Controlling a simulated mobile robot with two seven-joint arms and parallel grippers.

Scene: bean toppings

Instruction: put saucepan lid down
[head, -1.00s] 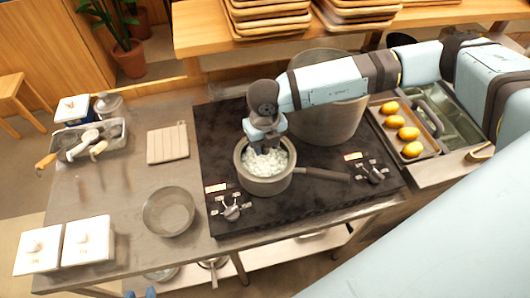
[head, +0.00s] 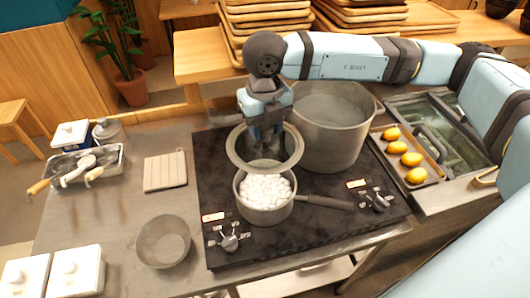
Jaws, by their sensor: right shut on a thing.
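The saucepan lid (head: 236,158), a clear disc with a grey rim, is in my right gripper (head: 265,138). The gripper points down and is shut on the lid near its centre; the fingers hide the knob. The lid is raised off the pan, behind and slightly above it in the picture. The saucepan (head: 265,212) stands uncovered on the black stove (head: 310,225), full of white beans, with its handle to the right. My left gripper is not in view.
A large pot (head: 328,140) stands on the stove just right of the lid. Counter between the board and bowl is clear.

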